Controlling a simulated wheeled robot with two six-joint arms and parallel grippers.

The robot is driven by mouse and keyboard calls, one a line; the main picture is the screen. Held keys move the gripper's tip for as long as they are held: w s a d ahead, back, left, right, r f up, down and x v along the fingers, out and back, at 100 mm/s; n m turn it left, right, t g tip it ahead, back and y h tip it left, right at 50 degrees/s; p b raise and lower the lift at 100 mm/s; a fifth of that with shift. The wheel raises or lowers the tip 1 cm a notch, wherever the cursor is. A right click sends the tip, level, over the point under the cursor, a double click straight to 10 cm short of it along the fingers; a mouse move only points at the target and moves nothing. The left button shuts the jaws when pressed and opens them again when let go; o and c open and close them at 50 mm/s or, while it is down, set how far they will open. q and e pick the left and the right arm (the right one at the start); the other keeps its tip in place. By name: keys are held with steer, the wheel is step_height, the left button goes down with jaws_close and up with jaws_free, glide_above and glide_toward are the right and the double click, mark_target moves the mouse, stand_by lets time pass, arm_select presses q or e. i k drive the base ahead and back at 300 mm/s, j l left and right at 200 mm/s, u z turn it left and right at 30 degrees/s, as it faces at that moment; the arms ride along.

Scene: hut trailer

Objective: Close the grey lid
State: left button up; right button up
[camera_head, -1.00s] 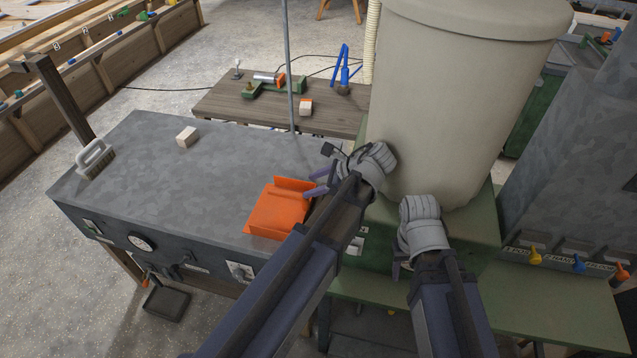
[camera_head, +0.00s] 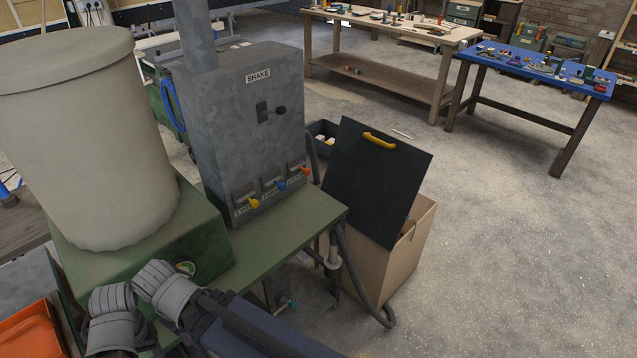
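A dark grey, nearly black lid (camera_head: 368,185) with a yellow handle (camera_head: 379,140) stands raised and tilted at the tan box (camera_head: 408,262), right of the grey machine. Part of the box's opening shows at the lid's right edge. My two wrists are at the lower left, well apart from the lid. The left wrist (camera_head: 112,306) and right wrist (camera_head: 167,289) are close together. Their fingertips are hidden or too dark to make out, so I cannot tell whether they are open or shut.
The grey machine (camera_head: 250,120) marked SHAKE and the green table (camera_head: 285,235) stand between my wrists and the box. A dark hose (camera_head: 358,285) hangs beside the box. Open concrete floor (camera_head: 500,260) lies to the right. A blue-topped table (camera_head: 540,68) stands farther back.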

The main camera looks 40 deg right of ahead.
mark_target(380, 177)
steer(key=i, duration=0.5)
steer(key=z, duration=2)
